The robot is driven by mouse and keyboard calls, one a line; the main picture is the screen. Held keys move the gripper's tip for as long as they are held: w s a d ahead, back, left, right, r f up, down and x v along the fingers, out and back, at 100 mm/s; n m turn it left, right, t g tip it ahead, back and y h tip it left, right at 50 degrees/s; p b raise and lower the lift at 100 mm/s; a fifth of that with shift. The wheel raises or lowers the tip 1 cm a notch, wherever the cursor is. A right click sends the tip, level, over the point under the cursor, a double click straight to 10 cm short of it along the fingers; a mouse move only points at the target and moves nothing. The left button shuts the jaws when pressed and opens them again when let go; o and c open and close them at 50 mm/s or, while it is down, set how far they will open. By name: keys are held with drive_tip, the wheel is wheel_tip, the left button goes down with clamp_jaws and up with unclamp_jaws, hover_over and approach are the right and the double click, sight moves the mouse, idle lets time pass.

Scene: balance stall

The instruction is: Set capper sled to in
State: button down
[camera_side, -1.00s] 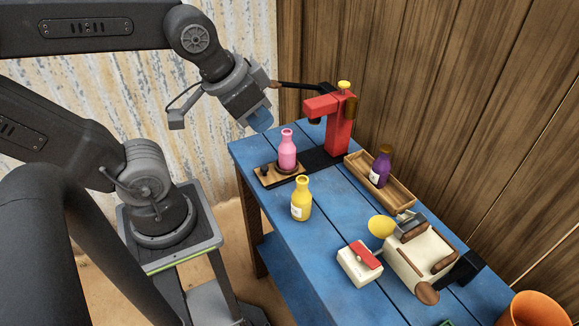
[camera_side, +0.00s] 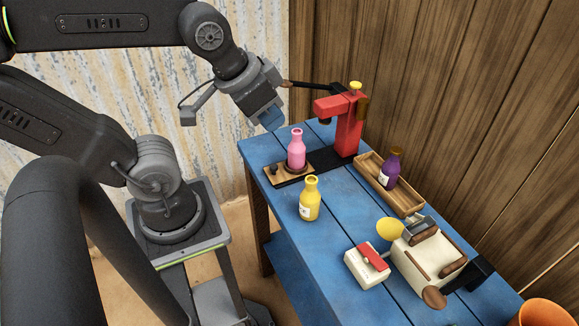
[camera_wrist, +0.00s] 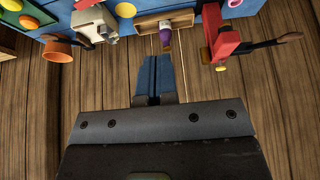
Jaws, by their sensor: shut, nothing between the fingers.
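The capper sled is a small wooden plate (camera_side: 284,178) with a dark knob (camera_side: 273,168), at the front end of a black rail (camera_side: 331,157) in the side view. A pink bottle (camera_side: 296,149) stands upright on the sled, out in front of the red capper (camera_side: 347,128), not under its head. The capper also shows in the wrist view (camera_wrist: 221,42). My gripper (camera_side: 272,121) is shut and empty, with blue fingers above the table's far left corner, apart from the sled. Its shut fingers show in the wrist view (camera_wrist: 153,64); the sled is not visible there.
The capper's black lever (camera_side: 316,86) reaches left close to my gripper. A yellow bottle (camera_side: 310,200) stands nearer on the blue table. A wooden tray (camera_side: 404,203) with a purple bottle (camera_side: 390,168), a cream machine (camera_side: 430,252) and a red-topped box (camera_side: 362,269) stand to the right.

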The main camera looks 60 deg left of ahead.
drive_tip(key=c, duration=1.8)
unclamp_jaws()
drive_tip(key=shift+o, duration=0.8)
drive_tip(key=shift+w+a, duration=0.2)
drive_tip(key=shift+a, duration=0.15)
drive_tip(key=o, duration=0.7)
drive_tip(key=w+a+t+y, duration=0.1)
drive_tip(key=w+a+y, duration=0.1)
drive_tip(key=a, duration=0.1)
drive_tip(key=w+a+t+y, duration=0.1)
drive_tip(key=w+a, duration=0.2)
drive_tip(key=a, duration=0.1)
drive_tip(key=w+a+t+y, duration=0.2)
drive_tip(key=w+a, duration=0.1)
drive_tip(key=a, duration=0.1)
drive_tip(key=shift+a+r+y, duration=0.1)
drive_tip(key=shift+r+y, duration=0.15)
drive_tip(key=shift+y, duration=0.05)
drive_tip(key=shift+c, duration=0.2)
drive_tip(key=m+g+h, duration=0.7)
drive_tip(key=m+h, duration=0.2)
approach(273, 165)
drive_tip(key=shift+t, duration=0.3)
drive_tip(key=x, duration=0.9)
drive_tip(key=shift+s, duration=0.25)
clamp_jaws()
